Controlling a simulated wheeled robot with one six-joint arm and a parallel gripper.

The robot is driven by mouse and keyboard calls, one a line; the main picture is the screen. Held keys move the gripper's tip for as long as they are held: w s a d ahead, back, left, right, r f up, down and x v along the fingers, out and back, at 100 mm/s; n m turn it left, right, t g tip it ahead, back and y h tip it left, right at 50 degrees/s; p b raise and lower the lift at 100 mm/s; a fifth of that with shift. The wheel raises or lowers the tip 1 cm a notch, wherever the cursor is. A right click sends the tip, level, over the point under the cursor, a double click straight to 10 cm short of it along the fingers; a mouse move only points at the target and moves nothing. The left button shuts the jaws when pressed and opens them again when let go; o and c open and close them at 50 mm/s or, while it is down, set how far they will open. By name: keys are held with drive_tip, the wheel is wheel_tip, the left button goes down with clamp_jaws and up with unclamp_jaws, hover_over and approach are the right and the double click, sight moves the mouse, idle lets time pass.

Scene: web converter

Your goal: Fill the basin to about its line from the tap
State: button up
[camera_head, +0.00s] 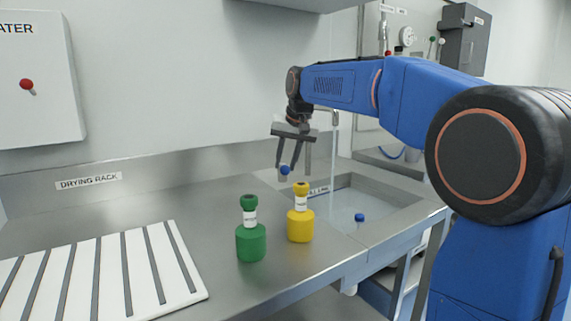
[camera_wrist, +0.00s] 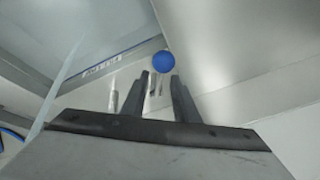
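The steel basin (camera_head: 408,210) is sunk into the counter at the right, with a small label (camera_head: 318,190) on its inner back wall. A thin pale stream of water (camera_head: 333,150) runs from the tap (camera_head: 333,112) into it; the water level is hard to tell. My gripper (camera_head: 293,172) is open, pointing down behind the basin's left end. A blue knob (camera_head: 284,170) shows by its fingertips. In the wrist view this knob (camera_wrist: 162,62) appears just beyond and between the two fingertips, and contact cannot be told.
A green bottle (camera_head: 251,243) and a yellow bottle (camera_head: 300,227) stand on the counter left of the basin. A white slatted drying rack (camera_head: 190,272) lies at the front left. A white wall box with a red knob (camera_head: 26,84) hangs at the left.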

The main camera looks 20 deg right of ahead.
drive_tip(key=shift+w+f, duration=0.15)
drive_tip(key=shift+f, duration=0.25)
clamp_jaws()
idle(1.3)
